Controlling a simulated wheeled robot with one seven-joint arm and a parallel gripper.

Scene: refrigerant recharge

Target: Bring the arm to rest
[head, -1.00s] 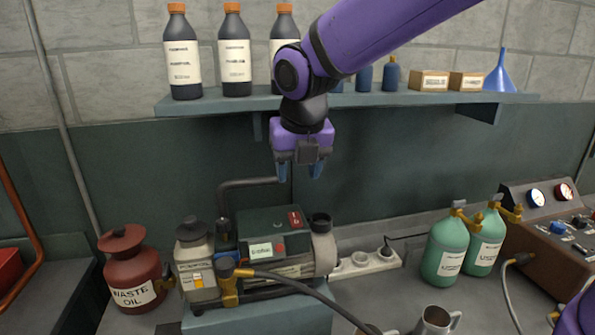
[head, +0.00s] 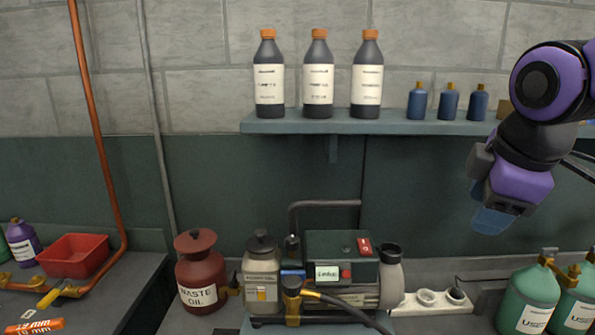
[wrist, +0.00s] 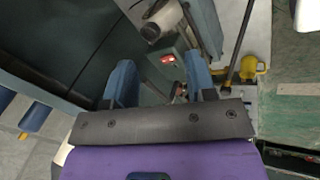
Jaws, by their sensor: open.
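My purple arm comes in at the right of the head view. My gripper touches nothing that I can see.
The shelf (head: 290,126) carries dark bottles (head: 318,85) and small blue bottles. A red tray (head: 75,255) stands left.

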